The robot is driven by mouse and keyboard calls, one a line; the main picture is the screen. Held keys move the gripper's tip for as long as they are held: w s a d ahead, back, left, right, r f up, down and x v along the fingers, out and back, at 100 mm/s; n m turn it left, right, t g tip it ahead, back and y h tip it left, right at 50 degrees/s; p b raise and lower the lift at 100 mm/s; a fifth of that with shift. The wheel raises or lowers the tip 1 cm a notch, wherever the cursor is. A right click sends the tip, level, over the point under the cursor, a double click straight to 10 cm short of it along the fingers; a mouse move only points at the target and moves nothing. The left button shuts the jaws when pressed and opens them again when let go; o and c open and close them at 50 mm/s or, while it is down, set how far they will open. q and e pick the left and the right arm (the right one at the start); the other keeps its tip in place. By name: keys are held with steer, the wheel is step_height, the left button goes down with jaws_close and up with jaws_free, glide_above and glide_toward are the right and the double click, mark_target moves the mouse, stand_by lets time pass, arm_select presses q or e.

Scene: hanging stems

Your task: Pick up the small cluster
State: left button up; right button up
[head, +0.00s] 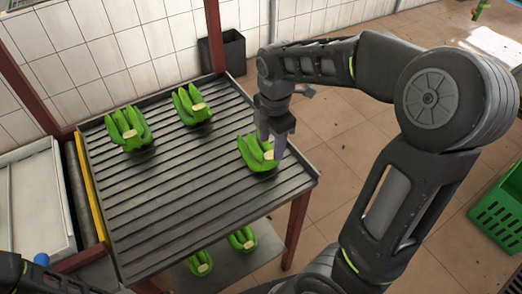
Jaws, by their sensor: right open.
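Three green banana clusters lie on a dark slatted table (180,195). The right cluster (252,156) lies near the table's right edge, with a pale cut crown. My right gripper (272,145) points down at this cluster, its open fingers at the cluster's right part. I cannot tell whether they touch it. A second cluster (190,105) lies at the back middle, and a larger-looking third cluster (128,130) lies at the back left. My left gripper is not in view.
Two more clusters lie on a lower shelf (222,275): one at the left (200,263), one at the right (242,239). A dark bin (222,52) stands behind the table by the tiled wall. A green crate (498,213) stands at the far right.

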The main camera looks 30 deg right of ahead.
mark_target(270, 155)
step_height(270, 155, down, 4)
steer(key=shift+w+f+p, duration=0.1)
steer(key=shift+w+p, duration=0.05)
steer(key=shift+p, duration=0.2)
stand_by(0.4)
jaws_close()
stand_by(0.3)
stand_by(0.3)
